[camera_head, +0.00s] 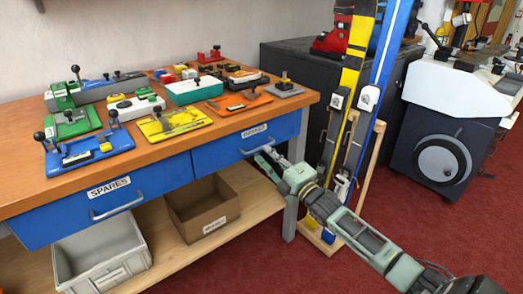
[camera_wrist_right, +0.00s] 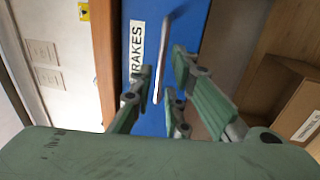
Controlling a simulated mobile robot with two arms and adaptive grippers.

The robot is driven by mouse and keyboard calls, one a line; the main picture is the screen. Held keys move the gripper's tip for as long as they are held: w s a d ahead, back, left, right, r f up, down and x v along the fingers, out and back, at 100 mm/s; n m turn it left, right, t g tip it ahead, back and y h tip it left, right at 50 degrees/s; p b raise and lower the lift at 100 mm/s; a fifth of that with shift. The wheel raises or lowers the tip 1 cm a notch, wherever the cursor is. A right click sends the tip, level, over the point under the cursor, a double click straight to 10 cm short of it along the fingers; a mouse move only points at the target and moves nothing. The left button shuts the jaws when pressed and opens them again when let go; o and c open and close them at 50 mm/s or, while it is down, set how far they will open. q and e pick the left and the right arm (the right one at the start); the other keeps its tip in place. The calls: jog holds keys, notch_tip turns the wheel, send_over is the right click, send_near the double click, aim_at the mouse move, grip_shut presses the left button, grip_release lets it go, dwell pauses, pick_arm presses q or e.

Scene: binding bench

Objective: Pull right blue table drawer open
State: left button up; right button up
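The right blue drawer (camera_head: 225,152) sits under the wooden bench top, its front looking flush with the neighbouring drawer, so it appears closed. Its metal handle (camera_head: 258,147) is on the front; in the right wrist view the handle (camera_wrist_right: 165,50) runs between my fingers. A white label (camera_wrist_right: 136,50) reading "RAKES", partly cut off, lies beside it. My right gripper (camera_head: 266,161) is at the handle, fingers apart on either side of it. Whether a finger touches the handle I cannot tell. My left gripper is not in view.
The left blue drawer (camera_head: 70,218), labelled SPARES, is closed. A cardboard box (camera_head: 203,207) and grey crate (camera_head: 75,256) are below. Clamps and fixtures cover the bench top (camera_head: 165,148).

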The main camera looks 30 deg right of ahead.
aim_at(261, 148)
jog(key=shift+b+x, duration=0.4)
jog(key=shift+x, duration=1.85)
jog(key=shift+f, duration=0.1)
grip_shut()
